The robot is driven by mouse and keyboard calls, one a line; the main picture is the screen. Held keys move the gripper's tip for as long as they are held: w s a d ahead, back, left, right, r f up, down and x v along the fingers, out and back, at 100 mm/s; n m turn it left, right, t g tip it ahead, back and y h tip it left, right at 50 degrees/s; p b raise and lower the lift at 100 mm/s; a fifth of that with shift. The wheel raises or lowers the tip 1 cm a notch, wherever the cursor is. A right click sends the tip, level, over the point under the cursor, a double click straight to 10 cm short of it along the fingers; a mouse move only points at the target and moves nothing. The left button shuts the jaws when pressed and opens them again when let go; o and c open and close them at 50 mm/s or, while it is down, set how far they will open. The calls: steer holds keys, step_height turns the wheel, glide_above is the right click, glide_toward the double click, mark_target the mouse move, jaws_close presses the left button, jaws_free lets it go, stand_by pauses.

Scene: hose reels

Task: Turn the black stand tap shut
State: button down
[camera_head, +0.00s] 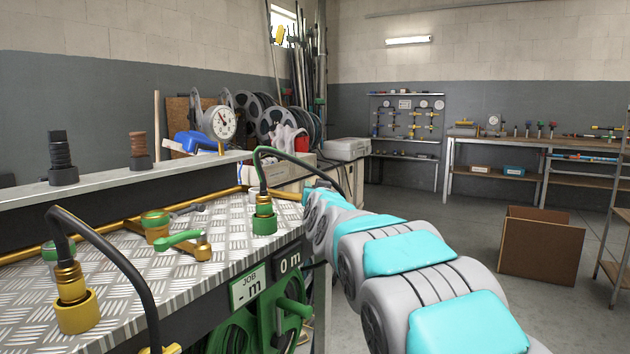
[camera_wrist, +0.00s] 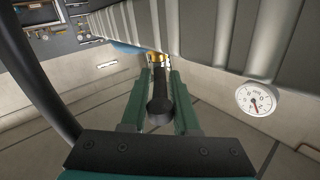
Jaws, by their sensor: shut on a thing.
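In the wrist view, the green fingers of my gripper (camera_wrist: 158,100) are closed on a dark, round-ended handle (camera_wrist: 159,107). Brass-coloured metal (camera_wrist: 157,58) shows just beyond it, so this looks like the black stand tap. The tap's body is mostly hidden and its turn angle cannot be told. In the head view, my arm reaches from the bottom right toward the far end of the bench. There my gripper and the black tap are hidden behind the arm.
A tread-plate bench (camera_head: 120,265) carries a green-handled brass tap (camera_head: 182,240) and hose couplings. A black hose (camera_head: 110,255) arcs over its front; a dark hose (camera_wrist: 40,85) passes left in the wrist view. A cardboard box (camera_head: 540,245) stands on the open floor at right.

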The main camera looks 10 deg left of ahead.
steer(key=shift+r, duration=0.1)
stand_by(0.3)
steer(key=c, duration=0.8)
jaws_free()
steer(key=shift+c, duration=0.2)
steer(key=shift+s, duration=0.1)
steer(key=b+v, duration=0.1)
steer(key=v, duration=0.6)
steer(key=shift+s+b, duration=0.3)
steer(key=shift+b, duration=0.05)
steer(key=shift+c, duration=0.3)
